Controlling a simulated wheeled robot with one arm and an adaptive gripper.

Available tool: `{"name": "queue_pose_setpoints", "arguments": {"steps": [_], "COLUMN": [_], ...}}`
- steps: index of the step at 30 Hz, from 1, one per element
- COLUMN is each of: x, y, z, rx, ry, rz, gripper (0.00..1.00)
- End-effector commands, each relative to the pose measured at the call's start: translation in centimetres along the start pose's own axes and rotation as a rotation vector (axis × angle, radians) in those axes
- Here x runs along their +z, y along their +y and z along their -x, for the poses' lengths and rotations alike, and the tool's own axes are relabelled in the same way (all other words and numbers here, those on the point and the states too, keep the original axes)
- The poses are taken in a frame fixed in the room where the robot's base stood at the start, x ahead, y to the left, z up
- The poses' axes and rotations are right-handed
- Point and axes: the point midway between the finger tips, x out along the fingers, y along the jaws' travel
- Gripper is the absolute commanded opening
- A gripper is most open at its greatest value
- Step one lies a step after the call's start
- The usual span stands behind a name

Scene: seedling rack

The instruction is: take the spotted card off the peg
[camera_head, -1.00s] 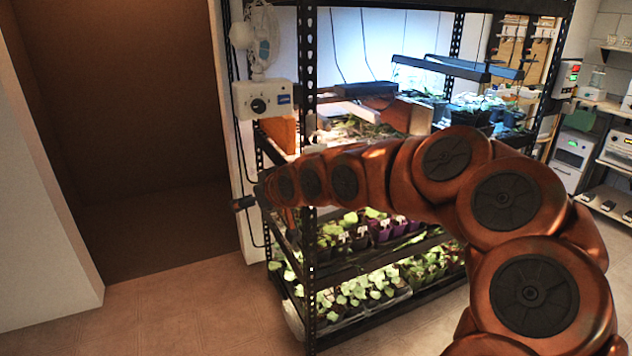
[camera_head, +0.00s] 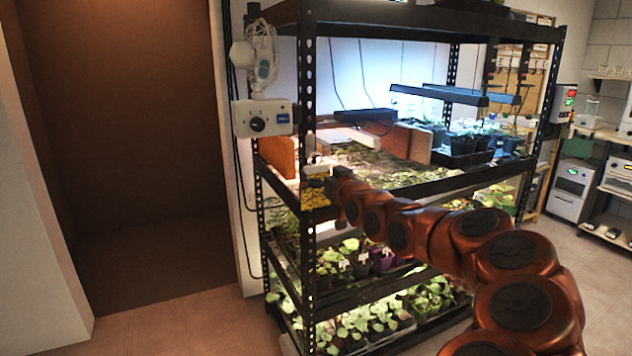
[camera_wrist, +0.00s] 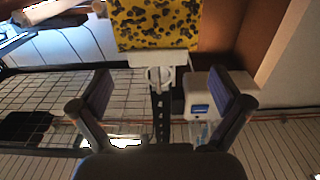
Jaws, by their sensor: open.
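The spotted card (camera_wrist: 155,24), yellow with dark spots, shows at the top of the wrist view, cut off by the edge. It meets a white holder with a ring-like peg (camera_wrist: 158,74), which looks to be the peg it hangs from. In the head view the card (camera_head: 316,196) is a small yellow patch on the rack's front post, below a white fitting (camera_head: 316,164). My gripper (camera_wrist: 162,98) is open and empty, its fingers either side of the peg in the picture. The gap in depth is hard to judge. In the head view my gripper (camera_head: 328,186) is beside the card, partly covering that area.
A white control box (camera_head: 264,118) and a small fan (camera_head: 264,55) are mounted left of the post; the box (camera_wrist: 205,100) shows behind the right finger. Rack shelves hold several seedling pots (camera_head: 362,262). Floor (camera_head: 180,315) on the left is clear.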

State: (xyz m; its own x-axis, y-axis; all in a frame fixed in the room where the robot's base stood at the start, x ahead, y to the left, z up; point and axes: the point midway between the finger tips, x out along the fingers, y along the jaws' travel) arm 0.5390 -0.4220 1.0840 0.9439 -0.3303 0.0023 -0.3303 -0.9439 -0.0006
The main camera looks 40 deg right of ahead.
Motion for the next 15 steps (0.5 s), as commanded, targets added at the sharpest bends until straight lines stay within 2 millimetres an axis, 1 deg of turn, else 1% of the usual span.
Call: {"name": "queue_pose_setpoints", "arguments": {"steps": [4, 9, 12, 15], "x": [-0.6, -0.6, -0.6, -0.6], "y": [0.1, 0.3, 0.3, 0.3], "z": [-1.5, -3.4, -4.2, -4.5], "rx": [-0.001, -0.001, 0.000, -0.001], "ry": [-0.001, -0.004, -0.003, -0.002], "rz": [0.001, 0.001, 0.000, 0.001], "gripper": [1.00, 1.00, 1.00, 1.00]}}
